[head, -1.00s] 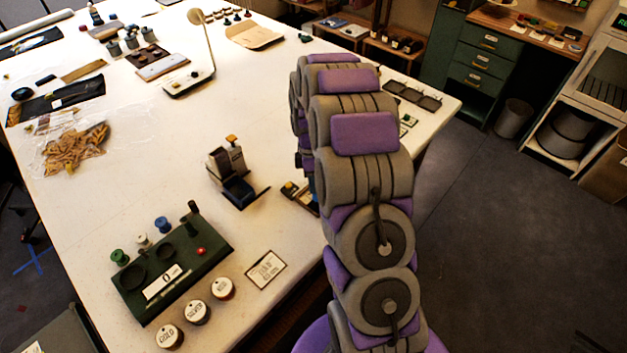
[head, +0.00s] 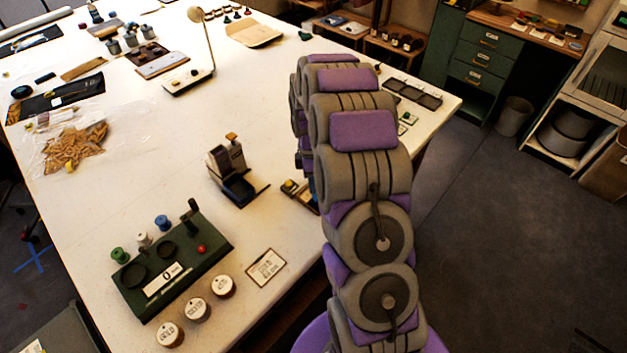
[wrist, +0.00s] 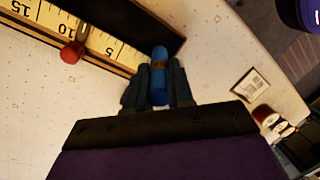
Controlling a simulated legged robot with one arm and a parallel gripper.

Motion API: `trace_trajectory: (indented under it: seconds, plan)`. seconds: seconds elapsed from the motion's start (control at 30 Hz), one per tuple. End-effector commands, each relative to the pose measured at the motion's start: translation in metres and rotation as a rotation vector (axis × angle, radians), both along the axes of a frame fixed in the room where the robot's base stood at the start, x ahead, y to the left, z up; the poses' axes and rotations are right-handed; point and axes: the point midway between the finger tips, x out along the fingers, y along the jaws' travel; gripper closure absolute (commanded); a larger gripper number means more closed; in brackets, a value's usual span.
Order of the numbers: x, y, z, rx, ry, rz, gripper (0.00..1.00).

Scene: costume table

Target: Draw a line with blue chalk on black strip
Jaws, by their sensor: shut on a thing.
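In the wrist view my gripper (wrist: 158,88) is shut on an upright-looking blue chalk (wrist: 159,62), which sits between its two dark fingers. The chalk's far end overlaps the near-right end of the black strip (wrist: 140,24). I cannot tell whether it touches the strip. The strip lies beside a yellow ruler (wrist: 103,43) with black numbers. No blue line shows on the visible part of the strip. In the head view my own arm hides the gripper and the chalk.
A red knob (wrist: 72,52) sits on the ruler's edge. On the white table (head: 130,190), a green tray with spools (head: 205,262), a dark stapler-like device (head: 230,170) and several labelled round lids (head: 197,309) stand left of my arm. A small card (head: 266,267) lies nearby.

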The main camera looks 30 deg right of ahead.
Motion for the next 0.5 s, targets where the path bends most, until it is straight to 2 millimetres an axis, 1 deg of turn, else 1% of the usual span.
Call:
trace_trajectory:
  seconds: [0.27, 0.5]
  plan:
    - [0.001, -0.003, 0.0, 0.0, 0.0, 0.0, 1.0]
    - [0.004, -0.011, 0.0, 0.0, -0.001, 0.0, 1.0]
